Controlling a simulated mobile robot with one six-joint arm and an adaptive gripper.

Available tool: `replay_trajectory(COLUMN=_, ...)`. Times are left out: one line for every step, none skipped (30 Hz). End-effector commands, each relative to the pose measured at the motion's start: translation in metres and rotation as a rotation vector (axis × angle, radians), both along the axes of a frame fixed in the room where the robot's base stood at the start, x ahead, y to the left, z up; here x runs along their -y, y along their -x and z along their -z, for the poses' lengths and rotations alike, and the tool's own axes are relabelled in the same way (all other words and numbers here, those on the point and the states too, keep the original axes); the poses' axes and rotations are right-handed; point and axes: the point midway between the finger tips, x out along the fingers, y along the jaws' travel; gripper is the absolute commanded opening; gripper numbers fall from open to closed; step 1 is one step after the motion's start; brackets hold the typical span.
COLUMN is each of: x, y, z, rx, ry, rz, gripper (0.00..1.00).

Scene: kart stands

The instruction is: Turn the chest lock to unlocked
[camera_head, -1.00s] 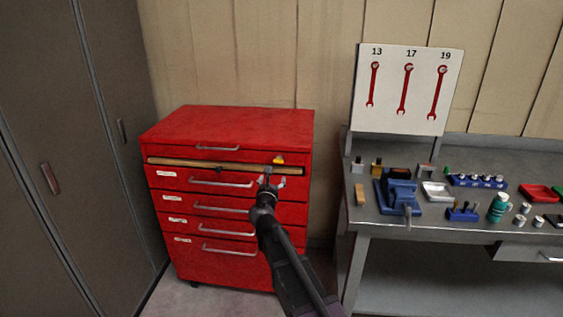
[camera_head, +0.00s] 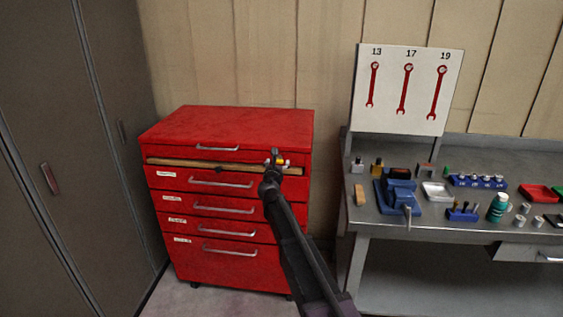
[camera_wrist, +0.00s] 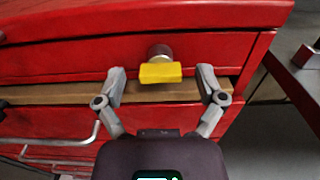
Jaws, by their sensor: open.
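The red chest (camera_head: 230,130) stands against the wall, with several drawers and silver handles. Its lock is a yellow bar-shaped knob (camera_wrist: 160,73) on a dark round barrel, near the right end of the chest front. The yellow bar lies level in the wrist view. My gripper (camera_wrist: 160,82) is open, with one finger on each side of the yellow knob and a gap between each finger and the knob. In the head view my gripper (camera_head: 277,160) is at the upper right of the chest front and partly hides the knob.
A wooden strip (camera_head: 195,164) runs across the chest front below the top drawer. A grey workbench (camera_head: 345,210) with a vise (camera_head: 398,190) and small items stands to the right. Dark lockers (camera_head: 60,150) stand at left.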

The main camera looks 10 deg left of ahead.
Motion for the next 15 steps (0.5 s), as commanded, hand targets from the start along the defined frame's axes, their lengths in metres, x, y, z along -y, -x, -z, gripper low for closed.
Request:
replay_trajectory(x=-0.0005, y=-0.0064, z=0.0, rx=0.0, ry=0.0, rz=0.0, gripper=0.89)
replay_trajectory(x=-0.0003, y=-0.0083, z=0.0, rx=0.0, ry=0.0, rz=0.0, gripper=0.89)
replay_trajectory(x=-0.0002, y=-0.0105, z=0.0, rx=0.0, ry=0.0, rz=0.0, gripper=0.89)
replay_trajectory(x=0.0, y=-0.0117, z=0.0, rx=0.0, ry=0.0, rz=0.0, gripper=0.89)
replay_trajectory(x=0.0001, y=-0.0127, z=0.0, rx=0.0, ry=0.0, rz=0.0, gripper=0.89)
replay_trajectory(x=0.0003, y=-0.0137, z=0.0, rx=0.0, ry=0.0, rz=0.0, gripper=0.89)
replay_trajectory(x=0.0005, y=-0.0142, z=0.0, rx=0.0, ry=0.0, rz=0.0, gripper=0.89)
replay_trajectory(x=0.0005, y=-0.0145, z=0.0, rx=0.0, ry=0.0, rz=0.0, gripper=0.89)
replay_trajectory(x=0.0006, y=-0.0147, z=0.0, rx=0.0, ry=0.0, rz=0.0, gripper=0.89)
replay_trajectory(x=0.0007, y=-0.0147, z=0.0, rx=0.0, ry=0.0, rz=0.0, gripper=0.89)
replay_trajectory(x=0.0007, y=-0.0147, z=0.0, rx=0.0, ry=0.0, rz=0.0, gripper=0.89)
replay_trajectory(x=0.0007, y=-0.0146, z=0.0, rx=0.0, ry=0.0, rz=0.0, gripper=0.89)
replay_trajectory(x=0.0007, y=-0.0145, z=0.0, rx=0.0, ry=0.0, rz=0.0, gripper=0.89)
replay_trajectory(x=0.0007, y=-0.0145, z=0.0, rx=0.0, ry=0.0, rz=0.0, gripper=0.89)
replay_trajectory(x=0.0008, y=-0.0145, z=0.0, rx=0.0, ry=0.0, rz=0.0, gripper=0.89)
